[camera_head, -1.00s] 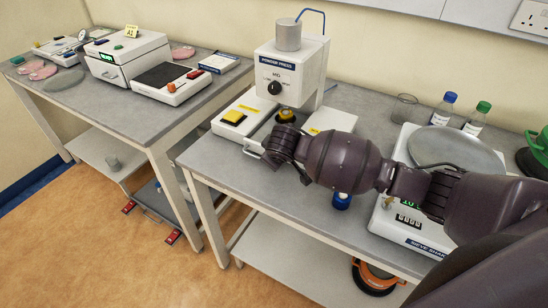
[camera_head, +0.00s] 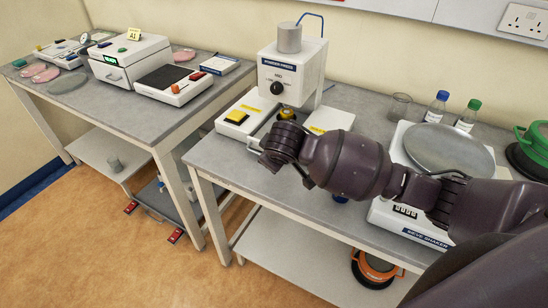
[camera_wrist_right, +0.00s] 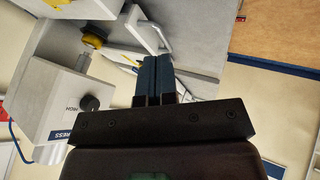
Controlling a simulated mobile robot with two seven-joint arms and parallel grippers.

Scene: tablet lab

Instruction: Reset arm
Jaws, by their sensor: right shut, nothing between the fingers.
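My right arm reaches in from the right in the head view, over the middle bench (camera_head: 220,155). Its gripper is hidden behind my own wrist there. In the right wrist view my right gripper (camera_wrist_right: 153,62) is shut, with its two dark fingers together and nothing between them. It is beside the powder press (camera_head: 292,72), which also shows at the left of the wrist view (camera_wrist_right: 65,110). The gripper is apart from the yellow part (camera_wrist_right: 94,36) under the press head. My left gripper is in neither view.
A sieve shaker (camera_head: 445,150) with a round grey pan stands right of my arm. Two bottles (camera_head: 437,107) and a glass beaker (camera_head: 400,106) stand behind it. A white box (camera_head: 130,62) and a scale (camera_head: 168,78) stand on the left bench. The floor in front is clear.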

